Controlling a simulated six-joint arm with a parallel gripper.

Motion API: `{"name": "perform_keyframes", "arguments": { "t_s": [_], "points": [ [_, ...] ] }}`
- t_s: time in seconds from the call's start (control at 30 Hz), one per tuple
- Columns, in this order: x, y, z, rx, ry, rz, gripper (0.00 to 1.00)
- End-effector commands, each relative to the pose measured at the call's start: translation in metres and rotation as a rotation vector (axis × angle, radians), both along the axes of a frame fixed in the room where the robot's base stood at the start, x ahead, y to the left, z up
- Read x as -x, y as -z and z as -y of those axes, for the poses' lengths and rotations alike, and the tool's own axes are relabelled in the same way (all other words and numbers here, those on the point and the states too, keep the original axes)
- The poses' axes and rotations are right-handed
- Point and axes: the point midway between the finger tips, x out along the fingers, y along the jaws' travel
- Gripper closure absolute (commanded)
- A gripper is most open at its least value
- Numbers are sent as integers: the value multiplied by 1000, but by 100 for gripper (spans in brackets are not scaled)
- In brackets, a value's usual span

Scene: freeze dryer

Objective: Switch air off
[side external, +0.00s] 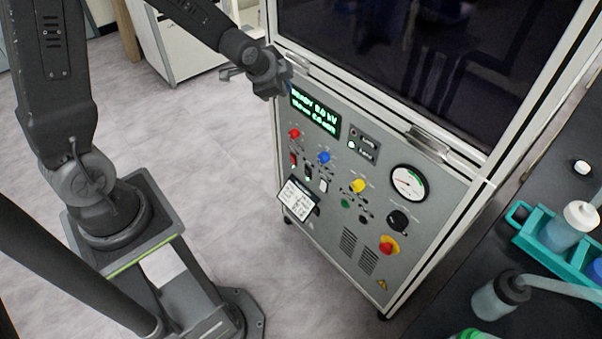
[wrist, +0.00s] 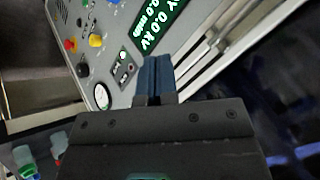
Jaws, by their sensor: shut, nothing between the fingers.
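The grey control panel (side external: 330,225) is on the front of a framed cabinet. Its small labels are too blurred to read, so I cannot tell which control is marked air. My gripper (side external: 226,73) is shut and empty, above and left of the panel's top left corner, apart from the controls. In the wrist view the shut blue-grey fingers (wrist: 154,66) overlap the panel's edge.
A green display (side external: 315,111) is lit near the panel's top. A gauge (side external: 408,183), black knob (side external: 398,221) and red-yellow stop button (side external: 389,245) sit at right. Metal latches (side external: 430,143) stick out above. A dark bench (side external: 455,300) with bottles stands right.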

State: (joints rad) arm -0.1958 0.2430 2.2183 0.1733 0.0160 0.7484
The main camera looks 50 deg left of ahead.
Motion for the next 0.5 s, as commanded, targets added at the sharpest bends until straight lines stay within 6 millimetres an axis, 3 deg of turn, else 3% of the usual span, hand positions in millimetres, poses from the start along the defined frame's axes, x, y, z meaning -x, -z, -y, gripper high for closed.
{"name": "perform_keyframes", "arguments": {
  "t_s": [0.03, 0.23, 0.5],
  "points": [
    [-7, 19, -6, -23, 31, -7, 100],
    [-30, 82, -24, -125, 174, 11, 100],
    [-36, 174, -41, -248, 360, 45, 100]
  ]
}}
